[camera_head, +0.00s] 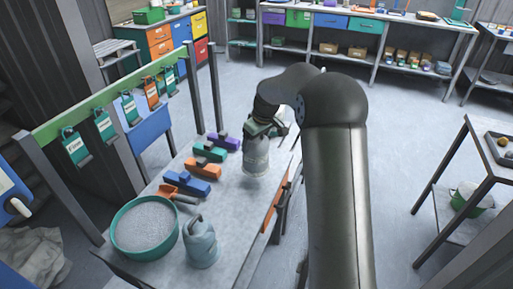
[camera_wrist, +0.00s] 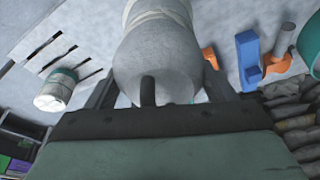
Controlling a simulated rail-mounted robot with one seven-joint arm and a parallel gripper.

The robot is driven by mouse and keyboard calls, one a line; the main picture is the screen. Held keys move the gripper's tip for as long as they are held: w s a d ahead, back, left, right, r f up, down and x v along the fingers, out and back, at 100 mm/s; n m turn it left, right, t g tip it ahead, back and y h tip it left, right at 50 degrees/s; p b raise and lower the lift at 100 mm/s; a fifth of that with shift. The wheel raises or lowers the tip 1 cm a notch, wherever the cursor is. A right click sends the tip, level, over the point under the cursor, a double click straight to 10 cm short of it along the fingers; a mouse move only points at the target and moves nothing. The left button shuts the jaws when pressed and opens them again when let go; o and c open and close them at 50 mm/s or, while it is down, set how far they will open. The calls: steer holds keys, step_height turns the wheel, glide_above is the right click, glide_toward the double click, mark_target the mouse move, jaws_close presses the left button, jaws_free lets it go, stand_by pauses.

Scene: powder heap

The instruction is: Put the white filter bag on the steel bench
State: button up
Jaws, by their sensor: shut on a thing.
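My gripper (camera_head: 264,127) is shut on a pale, rounded, bag-like thing with a lighter band, which I take for the white filter bag (camera_head: 256,157). It hangs upright below my gripper over the far part of the steel bench (camera_head: 232,206); I cannot tell whether its base touches the bench top. In the wrist view the white filter bag (camera_wrist: 158,62) fills the space between my two fingers (camera_wrist: 160,98). A similar pale blue-grey vessel (camera_head: 201,242) stands at the bench's near end.
A teal bowl of grey powder (camera_head: 146,228) stands at the near left. Orange, blue, green and purple tools (camera_head: 203,168) line the bench's left side. A white container with teal (camera_wrist: 56,90) lies left in the wrist view, beside a slotted plate (camera_wrist: 62,55). The bench middle is clear.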

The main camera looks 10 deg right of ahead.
steer(key=w+f, duration=0.2)
steer(key=shift+w+d+f, duration=0.15)
steer(key=shift+d+f, duration=0.2)
steer(key=shift+f, duration=0.05)
steer(key=shift+s+d+x, duration=0.1)
steer(key=shift+s+x, duration=0.05)
steer(key=shift+x, duration=0.65)
steer(key=shift+s+d+x, duration=0.1)
steer(key=shift+x, duration=0.65)
steer(key=shift+f, duration=0.15)
steer(key=shift+f, duration=0.15)
steer(key=o, duration=1.3)
steer(key=v, duration=1.2)
steer(key=shift+d+r, duration=0.1)
steer(key=shift+r, duration=0.1)
